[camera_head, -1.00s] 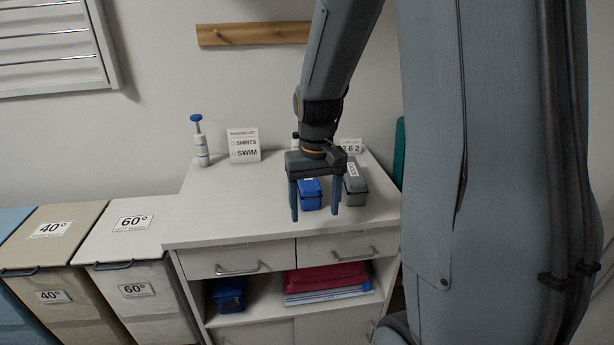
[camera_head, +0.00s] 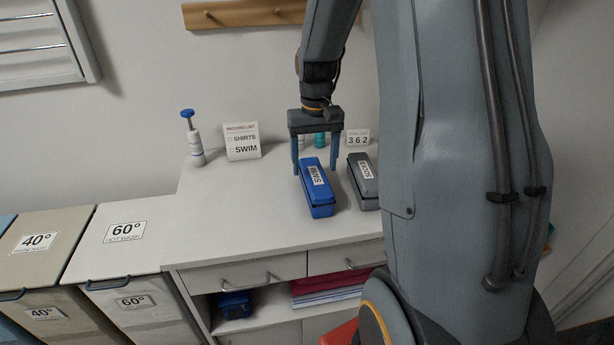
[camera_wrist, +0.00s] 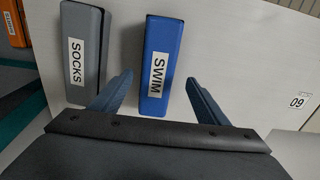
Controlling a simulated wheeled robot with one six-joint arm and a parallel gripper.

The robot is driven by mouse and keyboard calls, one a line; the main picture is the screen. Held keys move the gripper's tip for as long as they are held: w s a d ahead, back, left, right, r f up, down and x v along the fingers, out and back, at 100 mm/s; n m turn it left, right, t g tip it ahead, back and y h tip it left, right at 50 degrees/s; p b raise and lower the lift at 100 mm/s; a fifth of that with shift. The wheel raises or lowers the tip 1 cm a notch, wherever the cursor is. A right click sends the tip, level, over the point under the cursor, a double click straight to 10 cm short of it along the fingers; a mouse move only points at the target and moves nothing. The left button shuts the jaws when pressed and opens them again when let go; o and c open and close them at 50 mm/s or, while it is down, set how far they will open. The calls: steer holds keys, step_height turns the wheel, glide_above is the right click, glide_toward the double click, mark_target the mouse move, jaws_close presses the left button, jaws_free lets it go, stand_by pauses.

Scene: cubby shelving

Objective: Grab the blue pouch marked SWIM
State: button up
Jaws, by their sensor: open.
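The blue pouch marked SWIM (camera_head: 318,198) lies on the white cabinet top, label facing up. It also shows in the wrist view (camera_wrist: 156,92). My gripper (camera_head: 315,168) is open, with its two fingers spread around the far end of the pouch as the head view sees it. In the wrist view my gripper (camera_wrist: 158,90) has one finger on each side of the pouch's lower part, with gaps between. I cannot tell how far above the top the fingertips are.
A grey pouch marked SOCKS (camera_head: 366,184) lies close to the right of the blue one. A packing list card (camera_head: 242,143) and a pump bottle (camera_head: 194,142) stand at the back left. A 362 card (camera_head: 358,138) stands behind. The top's left and front are clear.

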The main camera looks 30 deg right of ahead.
mark_target(315, 175)
steer(key=shift+w+f, duration=0.1)
steer(key=shift+w, duration=0.2)
steer(key=shift+f, duration=0.25)
steer(key=shift+s+d+f+p, duration=0.15)
steer(key=shift+f+p, duration=0.55)
steer(key=shift+f, duration=1.1)
steer(key=shift+s+d+f+p, duration=0.1)
steer(key=shift+f+p, duration=0.6)
steer(key=shift+f, duration=1.05)
steer(key=c, duration=1.2)
steer(key=shift+c, duration=0.8)
steer(key=shift+w+r, duration=0.1)
steer(key=shift+r, duration=0.05)
